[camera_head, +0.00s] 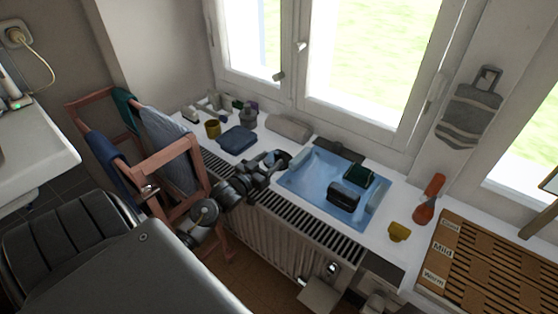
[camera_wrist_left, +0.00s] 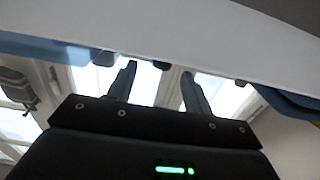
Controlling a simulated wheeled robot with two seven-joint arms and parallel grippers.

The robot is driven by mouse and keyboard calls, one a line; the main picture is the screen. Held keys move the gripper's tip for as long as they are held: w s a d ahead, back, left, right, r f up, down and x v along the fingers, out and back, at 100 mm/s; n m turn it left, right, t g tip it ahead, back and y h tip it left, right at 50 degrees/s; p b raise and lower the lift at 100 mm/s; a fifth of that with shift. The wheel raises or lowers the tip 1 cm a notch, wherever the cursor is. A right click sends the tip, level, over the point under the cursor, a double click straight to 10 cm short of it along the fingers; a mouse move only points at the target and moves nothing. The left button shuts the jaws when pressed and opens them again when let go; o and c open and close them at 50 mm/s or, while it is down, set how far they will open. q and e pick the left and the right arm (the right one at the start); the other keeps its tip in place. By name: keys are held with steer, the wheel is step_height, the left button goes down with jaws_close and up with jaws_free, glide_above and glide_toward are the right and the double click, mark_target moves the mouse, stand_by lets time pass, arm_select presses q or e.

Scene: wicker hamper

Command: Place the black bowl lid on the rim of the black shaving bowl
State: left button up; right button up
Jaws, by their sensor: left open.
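A rounded black object (camera_head: 344,193), which looks like the shaving bowl, sits in the blue tray (camera_head: 293,184) on the white sill. A dark green item (camera_head: 359,175) lies just behind it in the tray. I cannot make out the black lid for certain; the black object's details are too small to tell bowl from lid.
A dark flat item (camera_head: 338,149) lies behind the tray. A yellow item (camera_head: 399,232), an orange-handled brush (camera_head: 430,198) and a slatted wooden board (camera_head: 470,262) are right.

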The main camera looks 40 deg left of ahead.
mark_target(275, 154)
arm_select(q)
steer(key=shift+w, duration=0.25)
steer(key=w, duration=0.4)
steer(key=shift+w+a+f+b, duration=0.1)
steer(key=shift+w+a+b, duration=0.15)
steer(key=shift+b, duration=0.15)
steer(key=shift+w, duration=0.15)
jaws_close()
arm_select(e)
steer(key=shift+v, duration=0.8)
arm_select(q)
steer(key=shift+r, duration=0.2)
arm_select(e)
steer(key=shift+s, duration=0.1)
